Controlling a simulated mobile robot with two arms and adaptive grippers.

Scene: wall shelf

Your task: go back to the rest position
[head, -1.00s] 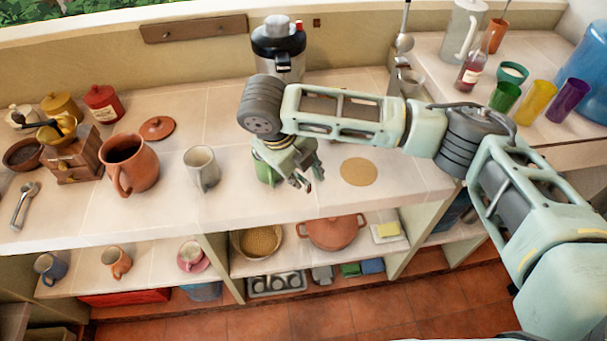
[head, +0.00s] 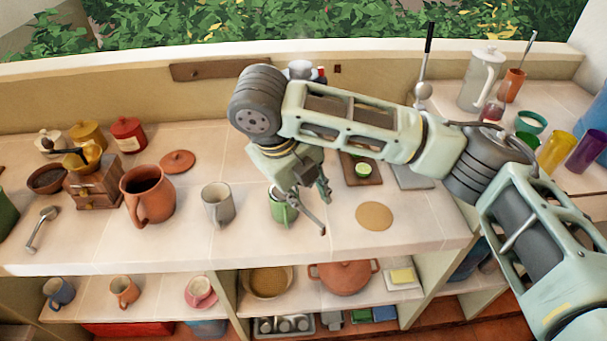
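My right gripper (head: 319,207) is above the counter (head: 120,235), with its arm coming in from the right. Its fingers are spread and nothing shows between them. A green mug (head: 283,208) stands upright on the counter just left of and below the fingers, partly hidden by the gripper. Whether the fingers touch the mug's handle side is hard to tell. My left gripper is not in view.
A grey mug (head: 217,205) and brown jug (head: 147,195) stand left of the gripper. A round cork mat (head: 374,216) lies to its right. My arm partly hides a wooden board (head: 362,178). Cups and pots fill the shelf below.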

